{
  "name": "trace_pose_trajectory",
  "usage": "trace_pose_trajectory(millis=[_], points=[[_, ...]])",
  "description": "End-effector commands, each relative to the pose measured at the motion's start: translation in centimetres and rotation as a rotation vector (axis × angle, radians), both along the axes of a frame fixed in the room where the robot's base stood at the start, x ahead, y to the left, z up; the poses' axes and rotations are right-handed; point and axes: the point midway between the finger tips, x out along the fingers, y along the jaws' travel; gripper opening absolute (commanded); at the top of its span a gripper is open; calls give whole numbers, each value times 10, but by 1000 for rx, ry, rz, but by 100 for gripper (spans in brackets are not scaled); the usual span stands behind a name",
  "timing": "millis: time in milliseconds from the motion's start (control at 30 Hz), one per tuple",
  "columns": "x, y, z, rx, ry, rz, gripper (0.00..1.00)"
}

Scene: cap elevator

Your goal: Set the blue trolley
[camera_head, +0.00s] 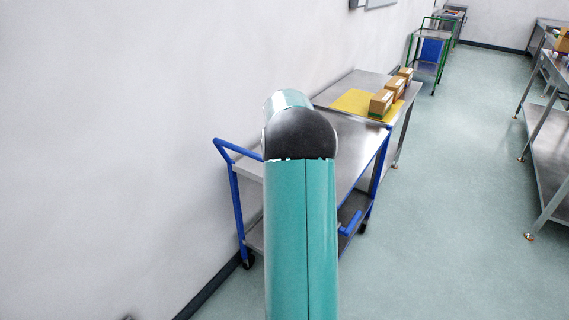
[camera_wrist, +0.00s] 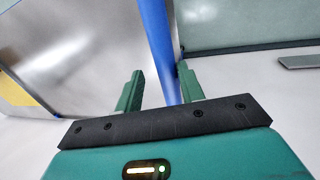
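The blue trolley (camera_head: 354,132) has a blue tube frame, a steel top and a lower shelf. It stands along the left wall, partly hidden behind my arm in the head view. My gripper (camera_wrist: 162,84) is hidden in the head view. In the wrist view its two green fingers are spread apart. A blue tube (camera_wrist: 158,45) of the trolley runs between the fingers, nearer the right one. I cannot tell whether either finger touches it. The steel top also shows at the left of the wrist view.
A steel table (camera_head: 372,82) with a yellow mat (camera_head: 352,103) and several cardboard boxes (camera_head: 381,103) stands just beyond the trolley. A green trolley (camera_head: 447,58) with a blue bin (camera_head: 431,50) is farther back. Another steel table (camera_head: 545,140) stands at right. The floor between is clear.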

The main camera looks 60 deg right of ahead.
Motion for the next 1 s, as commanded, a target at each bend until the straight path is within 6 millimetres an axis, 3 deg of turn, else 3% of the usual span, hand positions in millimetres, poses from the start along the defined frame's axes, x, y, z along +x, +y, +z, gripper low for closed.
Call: trace_pose_trajectory(millis=[300, 467, 1000], points=[[0, 1, -1, 7, 2, 1, 43], [1, 3, 12, 6, 1, 1, 43], [0, 24, 118, 3, 0, 1, 43]])
